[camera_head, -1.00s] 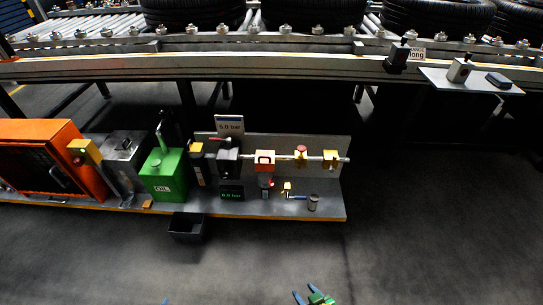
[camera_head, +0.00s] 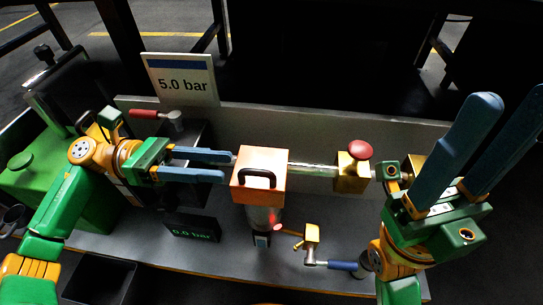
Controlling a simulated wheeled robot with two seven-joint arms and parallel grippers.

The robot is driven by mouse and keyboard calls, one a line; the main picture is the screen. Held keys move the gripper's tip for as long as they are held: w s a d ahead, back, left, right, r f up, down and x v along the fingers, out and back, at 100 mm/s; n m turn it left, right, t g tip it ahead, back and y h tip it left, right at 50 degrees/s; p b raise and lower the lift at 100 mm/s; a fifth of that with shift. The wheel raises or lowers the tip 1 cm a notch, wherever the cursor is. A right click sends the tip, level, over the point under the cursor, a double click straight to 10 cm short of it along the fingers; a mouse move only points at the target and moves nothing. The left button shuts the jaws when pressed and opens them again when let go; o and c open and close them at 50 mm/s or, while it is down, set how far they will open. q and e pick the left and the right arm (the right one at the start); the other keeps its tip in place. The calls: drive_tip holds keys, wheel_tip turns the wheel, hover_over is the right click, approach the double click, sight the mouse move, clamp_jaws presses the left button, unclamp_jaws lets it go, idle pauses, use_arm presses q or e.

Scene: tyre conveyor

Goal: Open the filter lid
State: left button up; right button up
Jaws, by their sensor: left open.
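An orange block with a black handle (camera_head: 258,178) sits on the horizontal pipe in the middle, with a pale cylinder (camera_head: 262,217) under it; I take the block to be the filter with its lid. It looks shut. My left gripper (camera_head: 227,166) comes in from the left, its two blue fingers parallel and apart, pointing right. Its tips are close to the block's left side; I cannot tell whether they touch it. No object shows between them. My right gripper (camera_head: 514,92) is at the right, its blue fingers wide apart, pointing up and empty.
A "5.0 bar" sign (camera_head: 182,80) stands behind the pipe. A red-handled lever (camera_head: 146,114) is at left, a red knob (camera_head: 360,150) at right. A dark display (camera_head: 192,229) and blue-handled valve (camera_head: 340,266) are in front.

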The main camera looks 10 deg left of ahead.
sight(240, 171)
use_arm(q)
drive_tip(key=shift+m, duration=0.3)
drive_tip(key=d, duration=0.7)
drive_tip(key=shift+s+d+f+b, duration=0.1)
drive_tip(key=shift+s+b, duration=0.05)
drive_tip(key=shift+b, duration=0.2)
clamp_jaws()
idle(0.7)
